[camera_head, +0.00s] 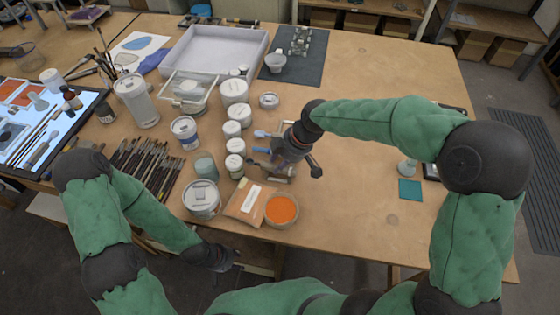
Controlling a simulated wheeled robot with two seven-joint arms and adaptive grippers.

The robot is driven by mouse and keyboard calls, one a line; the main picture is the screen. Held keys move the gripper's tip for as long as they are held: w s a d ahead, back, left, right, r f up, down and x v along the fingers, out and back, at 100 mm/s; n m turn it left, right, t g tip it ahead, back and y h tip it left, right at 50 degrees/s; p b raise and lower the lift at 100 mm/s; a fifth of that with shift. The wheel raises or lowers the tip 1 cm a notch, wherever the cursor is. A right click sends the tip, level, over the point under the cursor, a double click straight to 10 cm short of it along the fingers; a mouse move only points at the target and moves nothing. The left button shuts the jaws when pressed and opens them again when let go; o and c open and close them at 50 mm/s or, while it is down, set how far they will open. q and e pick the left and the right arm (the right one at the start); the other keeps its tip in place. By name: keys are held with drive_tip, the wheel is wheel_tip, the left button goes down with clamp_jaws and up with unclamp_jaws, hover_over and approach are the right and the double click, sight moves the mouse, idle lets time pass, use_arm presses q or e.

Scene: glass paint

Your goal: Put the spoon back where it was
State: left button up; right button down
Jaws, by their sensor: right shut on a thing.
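My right gripper (284,158) is low over the middle of the table, just right of a row of white lidded jars (234,146). It is shut on a thin thing, which I take to be the spoon; its shape is mostly hidden by the gripper and wrist. Small blue-ended tools (262,134) and a small light holder or rack lie beside and under this gripper. A round tub of orange powder (281,210) stands in front of it, next to a brown paper packet (244,202). My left gripper (226,259) is at the table's front edge; its fingers are too dark to read.
Brushes (147,168) lie in a row at the left, near a tall clear container (136,100). A white tray (212,50) and a dark mat (293,55) are at the back. A teal square (410,190) lies at the right. The table's right middle is largely clear.

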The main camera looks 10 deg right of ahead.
drive_tip(key=shift+f, duration=0.3)
idle(0.7)
drive_tip(key=c, duration=0.9)
unclamp_jaws()
drive_tip(key=shift+o, duration=0.2)
drive_tip(key=v, duration=1.2)
